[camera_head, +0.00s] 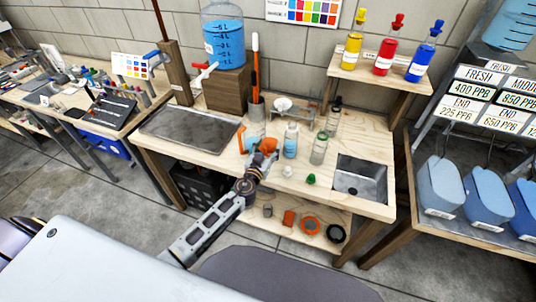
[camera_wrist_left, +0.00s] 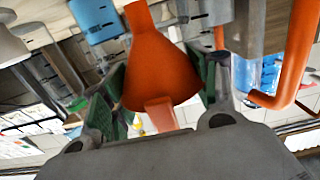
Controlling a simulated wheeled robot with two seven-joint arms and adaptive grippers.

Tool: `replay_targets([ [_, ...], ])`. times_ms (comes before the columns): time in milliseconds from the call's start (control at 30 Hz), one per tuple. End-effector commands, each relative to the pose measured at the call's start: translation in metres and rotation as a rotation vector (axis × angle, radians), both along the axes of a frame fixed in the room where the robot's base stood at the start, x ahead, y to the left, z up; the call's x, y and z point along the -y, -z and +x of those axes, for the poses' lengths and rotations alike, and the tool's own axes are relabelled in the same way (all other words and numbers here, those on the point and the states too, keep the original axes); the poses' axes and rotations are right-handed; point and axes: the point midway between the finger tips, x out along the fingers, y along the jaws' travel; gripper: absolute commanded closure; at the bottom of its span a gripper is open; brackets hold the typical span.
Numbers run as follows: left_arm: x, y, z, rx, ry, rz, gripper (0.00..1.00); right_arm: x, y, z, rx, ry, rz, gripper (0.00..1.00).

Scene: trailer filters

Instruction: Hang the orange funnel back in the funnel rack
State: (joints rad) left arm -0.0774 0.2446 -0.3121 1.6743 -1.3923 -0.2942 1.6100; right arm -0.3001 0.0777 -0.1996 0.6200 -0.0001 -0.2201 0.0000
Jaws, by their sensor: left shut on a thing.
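My left gripper (camera_head: 262,160) is above the front part of the wooden workbench, with its arm coming up from below. It is shut on the orange funnel (camera_head: 267,146). In the left wrist view the funnel (camera_wrist_left: 160,68) sits between the green finger pads, its wide cone close to the palm and its narrow spout pointing away. A small stand with a pale funnel-like piece (camera_head: 283,104) stands at the back of the bench, apart from the held funnel; it looks like the funnel rack. My right gripper is not in view.
A spray bottle (camera_head: 290,140) and a clear bottle (camera_head: 319,148) stand just right of the gripper. An orange-handled tool (camera_head: 255,70) rises from a grey pot behind it. A blue water jug (camera_head: 223,40) is at the back left. A metal tray (camera_head: 190,128) lies left.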

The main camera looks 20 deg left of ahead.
Motion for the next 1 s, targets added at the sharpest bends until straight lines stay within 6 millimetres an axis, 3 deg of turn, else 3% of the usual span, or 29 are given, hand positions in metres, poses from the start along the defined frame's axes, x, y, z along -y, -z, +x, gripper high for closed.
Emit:
replay_targets([
  [433, 0.000, 0.035, 0.000, 0.000, 0.000, 0.002, 0.56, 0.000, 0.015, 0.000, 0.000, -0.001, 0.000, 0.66],
  [1000, 0.000, 0.039, 0.000, 0.000, 0.000, 0.001, 0.56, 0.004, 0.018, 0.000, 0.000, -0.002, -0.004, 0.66],
])
